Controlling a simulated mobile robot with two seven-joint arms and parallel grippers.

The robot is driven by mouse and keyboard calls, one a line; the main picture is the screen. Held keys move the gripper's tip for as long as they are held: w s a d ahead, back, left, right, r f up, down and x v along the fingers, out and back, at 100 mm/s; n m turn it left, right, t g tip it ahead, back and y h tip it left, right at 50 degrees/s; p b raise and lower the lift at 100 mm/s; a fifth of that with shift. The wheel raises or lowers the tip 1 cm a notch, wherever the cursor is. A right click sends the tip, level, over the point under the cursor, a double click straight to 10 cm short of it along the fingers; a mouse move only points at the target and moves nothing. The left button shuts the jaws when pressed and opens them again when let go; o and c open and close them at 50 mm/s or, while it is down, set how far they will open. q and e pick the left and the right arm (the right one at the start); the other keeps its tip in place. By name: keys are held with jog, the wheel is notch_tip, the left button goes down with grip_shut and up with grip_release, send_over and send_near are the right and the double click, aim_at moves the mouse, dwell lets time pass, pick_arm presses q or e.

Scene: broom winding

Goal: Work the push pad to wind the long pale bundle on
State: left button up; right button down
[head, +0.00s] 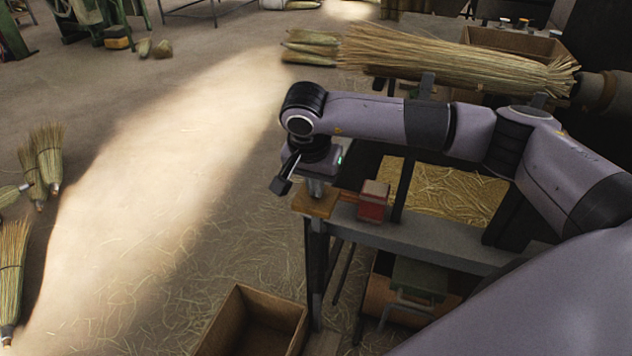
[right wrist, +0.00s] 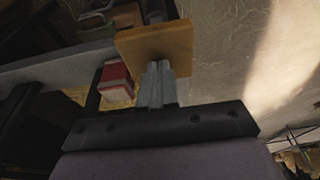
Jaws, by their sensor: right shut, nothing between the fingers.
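The push pad (head: 314,204) is a flat tan-orange plate at the left end of the grey bench bar. It also shows in the right wrist view (right wrist: 150,42), just beyond my fingertips. My right gripper (head: 317,190) points down at the pad, its fingers together with nothing between them. In the right wrist view the shut fingers (right wrist: 161,68) overlap the pad's near edge; I cannot tell whether they touch it. The long pale bundle (head: 450,60) of straw lies level at the back right, its right end by a round dark spindle (head: 601,90). My left gripper is out of view.
A red block (head: 373,201) sits on the bar (head: 420,237) beside the pad. A straw-filled bin (head: 440,190) lies behind the bar. An open wooden box (head: 255,318) stands on the floor in front.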

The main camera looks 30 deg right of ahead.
jog(key=shift+s+f+b, duration=0.1)
jog(key=shift+f+b, duration=0.7)
jog(key=shift+f, duration=0.85)
jog(key=p+v, duration=0.2)
jog(key=v, duration=0.1)
jog(key=w+d+p+v, duration=0.1)
jog(key=v, duration=0.2)
jog(key=p+v, duration=0.2)
jog(key=v, duration=0.1)
jog(key=shift+w+d+r+p, duration=0.25)
jog(key=shift+d+r+p, duration=0.05)
jog(key=shift+r, duration=0.15)
jog(key=shift+f, duration=0.1)
